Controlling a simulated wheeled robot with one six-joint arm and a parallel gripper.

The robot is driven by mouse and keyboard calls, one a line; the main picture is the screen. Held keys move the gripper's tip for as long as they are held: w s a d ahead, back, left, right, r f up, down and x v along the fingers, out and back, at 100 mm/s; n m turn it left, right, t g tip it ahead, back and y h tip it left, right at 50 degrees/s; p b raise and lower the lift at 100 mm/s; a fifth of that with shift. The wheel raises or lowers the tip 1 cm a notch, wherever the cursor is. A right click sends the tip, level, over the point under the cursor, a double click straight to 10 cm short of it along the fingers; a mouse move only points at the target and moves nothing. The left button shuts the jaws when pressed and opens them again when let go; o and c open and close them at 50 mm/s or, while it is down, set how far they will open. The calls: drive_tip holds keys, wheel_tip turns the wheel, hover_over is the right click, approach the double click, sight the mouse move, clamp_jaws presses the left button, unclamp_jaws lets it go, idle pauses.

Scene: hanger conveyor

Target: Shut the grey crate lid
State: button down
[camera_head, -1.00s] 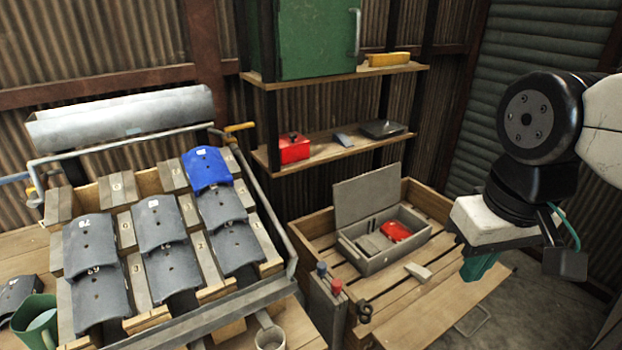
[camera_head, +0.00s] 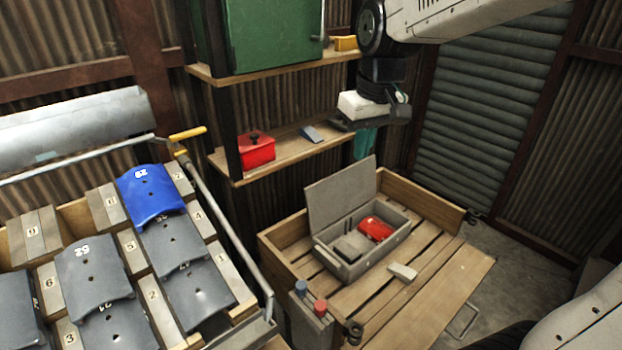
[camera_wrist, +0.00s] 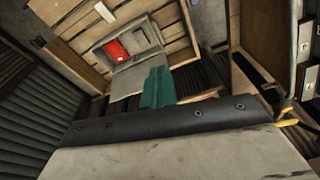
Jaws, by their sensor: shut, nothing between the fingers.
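The grey crate (camera_head: 368,263) stands in a wooden tray with its flat grey lid (camera_head: 341,190) raised upright at the back. Inside the crate are a red item (camera_head: 375,229) and a grey block (camera_head: 347,246). In the wrist view the crate (camera_wrist: 154,53) is open, with its lid (camera_wrist: 127,82) on the near side. My gripper (camera_head: 364,146), with green fingers, is shut and empty. In the head view it appears above the lid's right top corner, in front of the shelf. The fingers (camera_wrist: 157,88) appear beside the lid in the wrist view; whether they touch it I cannot tell.
A wooden shelf (camera_head: 290,153) behind holds a red box (camera_head: 257,150) and a grey wedge (camera_head: 311,134). The slatted tray (camera_head: 440,290) has a small light block (camera_head: 403,272) on it. A rack with grey and blue plates (camera_head: 152,196) stands at left.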

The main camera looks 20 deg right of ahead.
drive_tip(key=w+f+n, duration=0.1)
drive_tip(key=w+f, duration=0.8)
drive_tip(key=w, duration=0.5)
drive_tip(key=w+f+n, duration=0.1)
drive_tip(key=w+f, duration=0.8)
drive_tip(key=w, duration=0.5)
wheel_tip(320, 180, down, 9)
drive_tip(key=w+a, duration=0.1)
drive_tip(key=shift+w, duration=0.25)
drive_tip(key=shift+a+t+y, duration=0.1)
drive_tip(key=shift+t+y, duration=0.2)
